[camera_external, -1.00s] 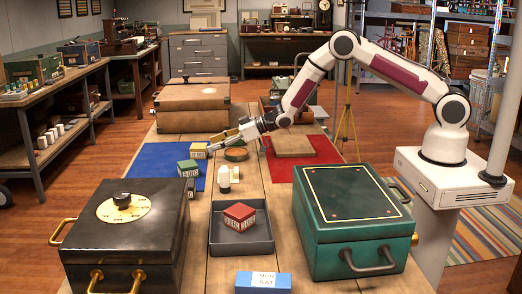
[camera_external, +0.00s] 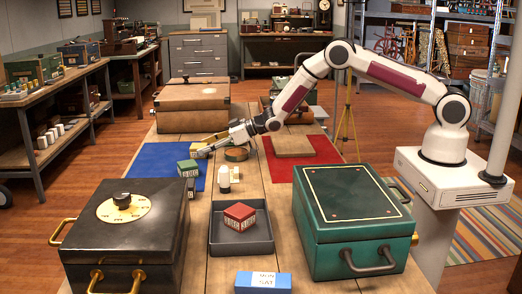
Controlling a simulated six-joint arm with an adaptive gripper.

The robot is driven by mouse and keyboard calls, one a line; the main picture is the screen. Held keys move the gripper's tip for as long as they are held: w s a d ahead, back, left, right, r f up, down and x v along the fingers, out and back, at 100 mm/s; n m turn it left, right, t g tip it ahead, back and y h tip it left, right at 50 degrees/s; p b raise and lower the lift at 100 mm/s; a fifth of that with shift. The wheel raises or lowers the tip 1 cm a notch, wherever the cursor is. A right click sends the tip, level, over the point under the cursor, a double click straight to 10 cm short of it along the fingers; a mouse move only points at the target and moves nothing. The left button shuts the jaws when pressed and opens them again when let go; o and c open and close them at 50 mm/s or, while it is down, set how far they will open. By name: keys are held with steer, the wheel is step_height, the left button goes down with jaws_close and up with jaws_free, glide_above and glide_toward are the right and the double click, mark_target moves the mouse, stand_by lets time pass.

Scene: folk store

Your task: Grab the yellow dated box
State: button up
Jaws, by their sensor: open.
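The yellow dated box (camera_external: 195,148) sits at the right edge of the blue mat (camera_external: 150,160), behind the green box. My gripper (camera_external: 204,150) is open, with its fingers pointing left at the yellow box. The fingertips are at or right beside the box and overlap its right part in the picture. I cannot tell whether they touch it or straddle it. The box's printed face is too small to read here.
A green box (camera_external: 187,168) and a dark box (camera_external: 191,188) stand just in front. A white bottle (camera_external: 224,179) and a round wooden ring (camera_external: 236,154) are to the right. A red box (camera_external: 239,217) lies in a grey tray (camera_external: 258,247). The red mat (camera_external: 322,148) has free room.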

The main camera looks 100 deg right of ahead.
steer(key=c, duration=1.2)
steer(key=shift+c, duration=0.2)
steer(key=shift+r, duration=5)
